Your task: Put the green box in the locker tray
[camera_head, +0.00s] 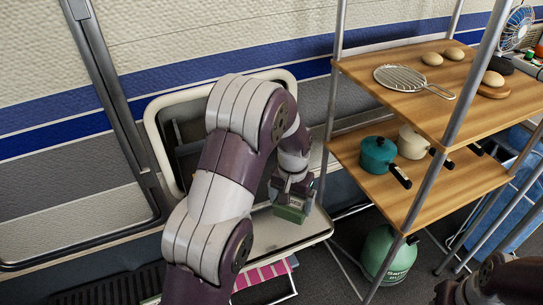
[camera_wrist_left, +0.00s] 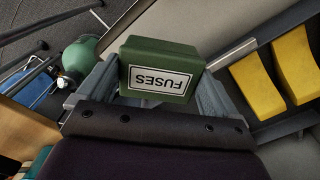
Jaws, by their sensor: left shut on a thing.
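My left gripper (camera_head: 294,192) is shut on the green box (camera_head: 289,213), which hangs just over the locker tray (camera_head: 262,240), a pale fold-down panel below the wall opening. I cannot tell whether the box touches the tray. In the left wrist view, the green box (camera_wrist_left: 160,68) sits between the two fingers of my left gripper (camera_wrist_left: 160,85), with its white "FUSES" label showing upside down. The pale tray (camera_wrist_left: 190,18) shows behind it. Part of my right arm is at the lower right of the head view; its gripper's fingers cannot be made out.
A wooden shelf rack (camera_head: 420,190) stands close on the right, with a teal pot (camera_head: 377,155), a cream pot (camera_head: 412,143) and a strainer (camera_head: 402,78). A green gas bottle (camera_head: 388,252) stands beneath. Yellow blocks (camera_wrist_left: 250,84) lie beside the tray in the left wrist view.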

